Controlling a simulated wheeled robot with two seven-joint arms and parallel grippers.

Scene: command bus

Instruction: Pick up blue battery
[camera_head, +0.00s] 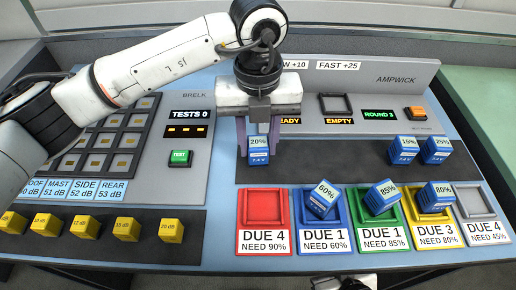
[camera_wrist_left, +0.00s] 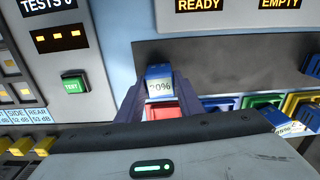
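The blue battery marked 20% (camera_head: 259,149) stands on the dark strip of the console, below the READY display. My left gripper (camera_head: 260,143) points down over it, with one purple finger on each side. In the left wrist view the battery (camera_wrist_left: 158,79) shows between the tips of the gripper (camera_wrist_left: 160,95). The fingers look open around it, with little room at the sides; I cannot make out firm contact. Other blue batteries stand at 60% (camera_head: 321,199), 85% (camera_head: 381,197), 80% (camera_head: 437,195), 15% (camera_head: 403,150) and 25% (camera_head: 435,151).
Coloured trays line the front: red (camera_head: 264,207), blue, green, yellow and grey (camera_head: 475,202). The red tray is empty. Several yellow blocks (camera_head: 126,229) stand at front left. A green TEST button (camera_head: 180,158) is left of the gripper. The strip between the 20% and 15% batteries is clear.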

